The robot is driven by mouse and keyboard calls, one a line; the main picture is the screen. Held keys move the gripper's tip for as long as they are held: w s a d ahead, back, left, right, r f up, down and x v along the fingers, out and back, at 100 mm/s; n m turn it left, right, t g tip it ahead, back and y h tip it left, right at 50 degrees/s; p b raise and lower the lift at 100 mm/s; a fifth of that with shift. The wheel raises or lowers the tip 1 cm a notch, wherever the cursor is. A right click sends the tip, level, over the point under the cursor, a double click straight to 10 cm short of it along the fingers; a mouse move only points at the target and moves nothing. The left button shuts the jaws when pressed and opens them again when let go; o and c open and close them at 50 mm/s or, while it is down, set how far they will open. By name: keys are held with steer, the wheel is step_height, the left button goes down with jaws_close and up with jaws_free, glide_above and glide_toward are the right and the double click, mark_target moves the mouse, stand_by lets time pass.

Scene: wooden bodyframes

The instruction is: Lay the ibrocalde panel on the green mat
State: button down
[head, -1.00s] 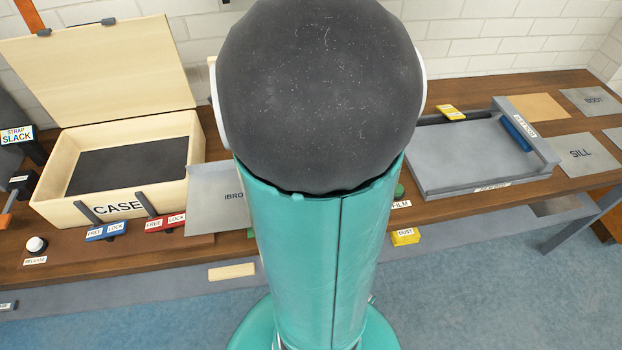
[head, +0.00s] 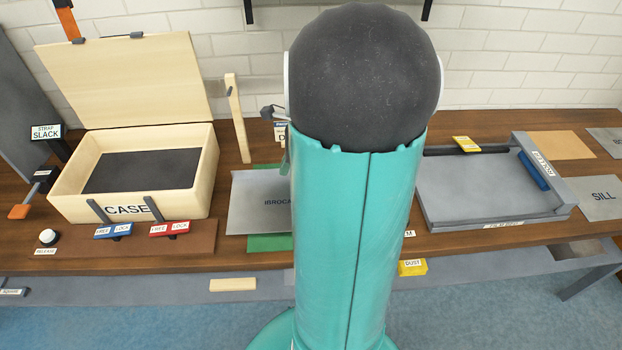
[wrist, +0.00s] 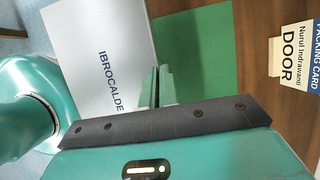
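The ibrocalde panel (head: 258,202) is a flat grey sheet marked IBROCALDE, right of the case. It also shows in the wrist view (wrist: 100,50). The green mat (head: 268,243) shows beyond its far and near edges; the panel covers the mat's middle and sticks out past its left side. I cannot tell whether the panel touches the mat. In the wrist view bare green mat (wrist: 195,50) lies right of the panel. My gripper (wrist: 158,85) has its fingers close together at the panel's edge, seemingly shut on it. My arm hides the gripper in the head view.
The open case (head: 135,208) stands left, with blue and red latches in front. A wooden post (head: 238,118) rises behind the panel. A DOOR packing card (wrist: 292,55) stands beyond the mat. A grey tray (head: 470,190) and SILL plate (head: 600,197) lie right.

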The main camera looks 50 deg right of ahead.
steer(key=d+f, duration=0.6)
steer(key=d, duration=0.1)
steer(key=shift+s+f, duration=0.1)
steer(key=shift+s, duration=0.1)
steer(key=shift+s+d+f, duration=0.15)
steer(key=shift+d+f, duration=0.15)
steer(key=shift+f, duration=0.15)
steer(key=shift+d+f, duration=0.15)
steer(key=shift+f, duration=1.5)
steer(key=shift+f, duration=0.1)
steer(key=c, duration=1.7)
jaws_free()
steer(key=v, duration=1.2)
